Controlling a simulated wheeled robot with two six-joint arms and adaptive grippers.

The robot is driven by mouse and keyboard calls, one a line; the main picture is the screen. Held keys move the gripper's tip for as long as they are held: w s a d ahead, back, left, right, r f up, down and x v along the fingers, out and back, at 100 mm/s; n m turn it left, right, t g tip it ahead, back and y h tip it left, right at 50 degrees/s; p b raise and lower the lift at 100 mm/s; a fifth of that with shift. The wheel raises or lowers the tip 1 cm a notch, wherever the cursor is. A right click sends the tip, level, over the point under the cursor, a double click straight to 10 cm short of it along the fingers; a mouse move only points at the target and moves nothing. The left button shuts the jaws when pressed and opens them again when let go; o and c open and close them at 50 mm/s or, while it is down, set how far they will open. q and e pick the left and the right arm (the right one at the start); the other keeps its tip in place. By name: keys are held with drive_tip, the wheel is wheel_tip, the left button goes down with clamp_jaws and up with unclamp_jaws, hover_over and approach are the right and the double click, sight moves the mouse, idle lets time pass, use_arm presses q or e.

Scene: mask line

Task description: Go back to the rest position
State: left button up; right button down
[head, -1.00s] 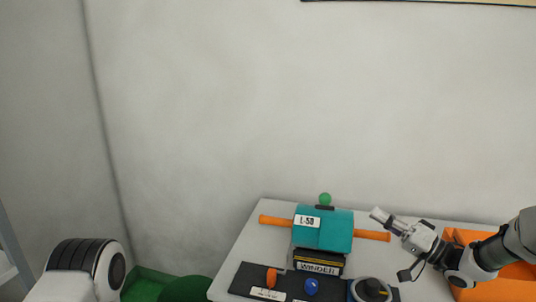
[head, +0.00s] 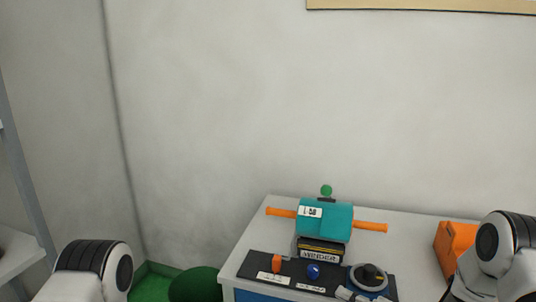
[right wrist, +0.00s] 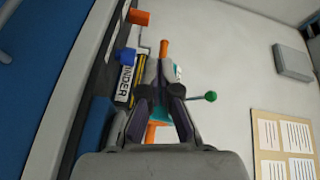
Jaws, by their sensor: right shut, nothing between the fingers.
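My right gripper (head: 345,293) shows only in part at the bottom edge of the head view, its fingertips in front of the control panel's dial. In the right wrist view the right gripper (right wrist: 160,92) is shut with nothing between its fingers. Beyond it stands the teal winder (head: 338,223) with orange side bars and a green ball on top; it also shows in the right wrist view, partly hidden by the fingers. My left arm shows at the lower left of the head view, but its gripper is out of view.
A black panel (head: 259,262) with an orange switch (head: 277,264), a blue knob (head: 313,271) and a round grey dial (head: 369,277) lies on the white table (head: 262,217). An orange bin (head: 454,240) is at the right. A grey shelf post (head: 25,180) stands at the left.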

drive_tip(key=s+a+f+m+g+h, duration=0.15)
drive_tip(key=s+f+g+h, duration=0.4)
drive_tip(key=s+f, duration=1)
drive_tip(key=s+d+f+n+g+h, duration=0.3)
drive_tip(key=s, duration=0.7)
drive_tip(key=s+d+f+n+g+h, duration=0.3)
drive_tip(key=s+d+h, duration=0.1)
drive_tip(key=s, duration=0.6)
drive_tip(key=shift+s+d+n, duration=0.2)
drive_tip(key=shift+s+n, duration=0.1)
drive_tip(key=shift+n, duration=0.05)
drive_tip(key=shift+g, duration=0.25)
